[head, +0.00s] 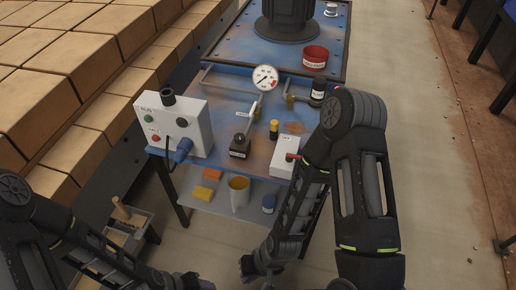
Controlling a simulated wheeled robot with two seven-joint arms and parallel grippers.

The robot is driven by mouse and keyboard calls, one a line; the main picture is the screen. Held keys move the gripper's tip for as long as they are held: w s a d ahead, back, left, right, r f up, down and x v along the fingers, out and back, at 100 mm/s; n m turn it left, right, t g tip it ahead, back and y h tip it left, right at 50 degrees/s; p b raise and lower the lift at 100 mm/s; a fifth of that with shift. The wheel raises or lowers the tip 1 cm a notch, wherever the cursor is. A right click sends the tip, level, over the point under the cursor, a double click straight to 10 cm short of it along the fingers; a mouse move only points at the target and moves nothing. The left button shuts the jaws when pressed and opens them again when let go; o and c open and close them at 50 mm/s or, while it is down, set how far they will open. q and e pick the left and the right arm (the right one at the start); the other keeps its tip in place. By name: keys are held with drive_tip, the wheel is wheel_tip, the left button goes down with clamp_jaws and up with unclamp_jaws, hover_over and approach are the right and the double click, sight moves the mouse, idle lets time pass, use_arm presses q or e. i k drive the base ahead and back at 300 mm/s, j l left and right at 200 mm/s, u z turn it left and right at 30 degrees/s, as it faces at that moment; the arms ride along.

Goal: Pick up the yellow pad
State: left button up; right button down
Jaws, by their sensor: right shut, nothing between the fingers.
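The yellow pad (203,193) lies flat on the pale lower shelf (218,206) of the blue bench, towards its left side.
Above, the bench top carries a white control box (176,125), a gauge (264,79), a lever block (240,147) and a white switch box (284,156).

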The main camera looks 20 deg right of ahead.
sight(205, 195)
drive_tip(key=u, duration=2.05)
drive_tip(key=k+l, duration=0.15)
drive_tip(key=l, duration=0.15)
drive_tip(key=k+l, duration=0.1)
drive_tip(key=l, duration=0.25)
drive_tip(key=k+l, duration=0.15)
drive_tip(key=l, duration=0.15)
drive_tip(key=k+l, duration=0.15)
drive_tip(key=l, duration=0.15)
